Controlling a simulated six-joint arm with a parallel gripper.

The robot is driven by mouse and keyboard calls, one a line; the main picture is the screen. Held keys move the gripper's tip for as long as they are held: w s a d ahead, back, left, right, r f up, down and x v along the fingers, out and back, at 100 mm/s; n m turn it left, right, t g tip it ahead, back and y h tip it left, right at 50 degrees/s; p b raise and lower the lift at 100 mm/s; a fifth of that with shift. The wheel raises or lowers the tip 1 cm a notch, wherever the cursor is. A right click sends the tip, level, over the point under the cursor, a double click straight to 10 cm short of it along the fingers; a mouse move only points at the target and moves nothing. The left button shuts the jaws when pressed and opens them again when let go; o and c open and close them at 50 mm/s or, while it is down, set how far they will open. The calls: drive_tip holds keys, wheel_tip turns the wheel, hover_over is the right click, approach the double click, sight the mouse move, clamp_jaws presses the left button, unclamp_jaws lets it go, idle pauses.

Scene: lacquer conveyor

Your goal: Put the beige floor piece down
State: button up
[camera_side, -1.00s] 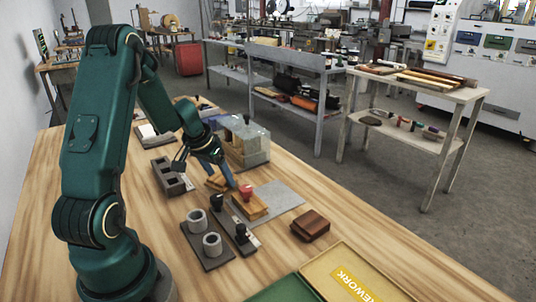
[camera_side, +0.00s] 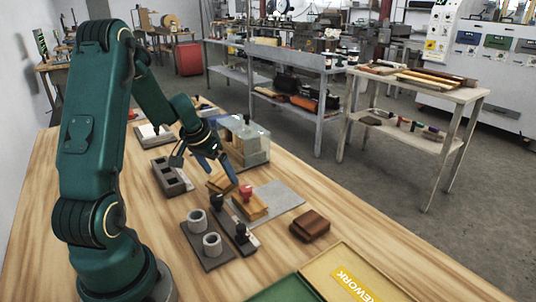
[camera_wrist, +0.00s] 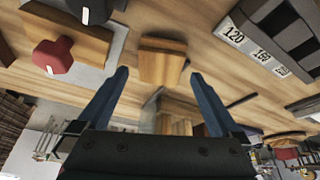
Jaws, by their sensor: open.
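In the wrist view a beige block (camera_wrist: 162,66) with a browner edge shows between and beyond the two blue fingers. My gripper (camera_side: 206,171) is open, just above and beside this block in the side view. In the wrist view my gripper (camera_wrist: 159,75) has its fingertips spread to either side of the block, with gaps visible. Whether the block's underside rests flat is hidden.
A wooden block with a red knob (camera_side: 248,193) stands close by near a grey mat (camera_side: 284,198). A dark slotted rack (camera_side: 170,178) lies left, the clear-covered box (camera_side: 243,140) behind. Two grey cups (camera_side: 211,243), a brown block (camera_side: 310,226) and a rework tray (camera_side: 345,282) are nearer.

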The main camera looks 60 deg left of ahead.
drive_tip(key=v, duration=1)
drive_tip(key=d+r+m, duration=0.1)
drive_tip(key=d+r, duration=0.1)
drive_tip(key=d, duration=0.6)
drive_tip(key=d+r+m, duration=0.2)
drive_tip(key=d, duration=0.6)
drive_tip(key=s+d+m+t+h, duration=0.1)
drive_tip(key=s+d, duration=0.6)
drive_tip(key=d, duration=0.1)
drive_tip(key=shift+s+f+h, duration=0.3)
drive_tip(key=shift+f+h, duration=0.05)
drive_tip(key=shift+h, duration=0.05)
